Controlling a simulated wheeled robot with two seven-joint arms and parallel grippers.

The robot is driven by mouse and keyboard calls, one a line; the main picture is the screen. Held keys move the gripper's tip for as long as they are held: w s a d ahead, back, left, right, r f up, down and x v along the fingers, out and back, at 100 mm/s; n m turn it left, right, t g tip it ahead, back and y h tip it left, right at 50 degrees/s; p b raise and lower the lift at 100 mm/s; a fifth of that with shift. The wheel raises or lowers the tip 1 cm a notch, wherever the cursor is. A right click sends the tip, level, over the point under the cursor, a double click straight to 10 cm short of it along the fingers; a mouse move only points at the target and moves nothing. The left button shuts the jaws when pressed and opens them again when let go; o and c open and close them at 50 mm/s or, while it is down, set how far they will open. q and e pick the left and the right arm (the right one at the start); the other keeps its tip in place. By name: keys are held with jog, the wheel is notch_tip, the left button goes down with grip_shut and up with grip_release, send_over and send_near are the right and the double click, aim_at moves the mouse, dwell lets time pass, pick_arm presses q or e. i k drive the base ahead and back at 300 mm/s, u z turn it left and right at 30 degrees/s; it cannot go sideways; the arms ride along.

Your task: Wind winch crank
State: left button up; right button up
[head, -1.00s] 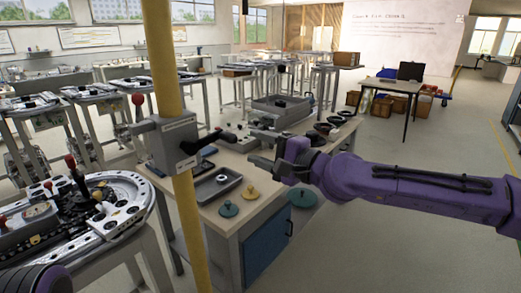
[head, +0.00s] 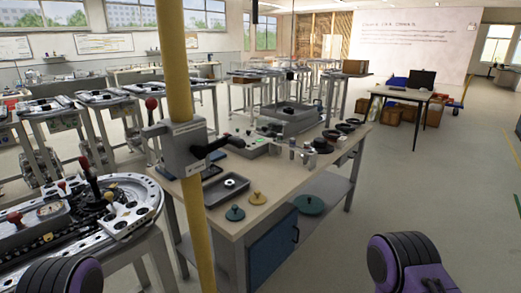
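A grey winch box (head: 185,148) is fixed on a yellow upright pole (head: 180,75) left of centre in the head view. Nothing touches the crank. Purple-and-black parts of my arms show at the bottom left and bottom right edges. Both of my grippers are outside the picture, so their state is hidden.
A workbench (head: 240,222) behind the pole carries a grey tray (head: 226,190), small yellow and teal lidded parts and black rings. A round ring-track table (head: 135,228) stands at the left. Open floor (head: 430,190) lies to the right.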

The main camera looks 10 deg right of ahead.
aim_at(200, 152)
jog(key=z, duration=0.9)
jog(key=k, duration=1.2)
jog(key=z, duration=1)
jog(key=i, duration=1.55)
jog(key=u, duration=1.55)
jog(key=i, duration=0.65)
jog(key=u, duration=0.65)
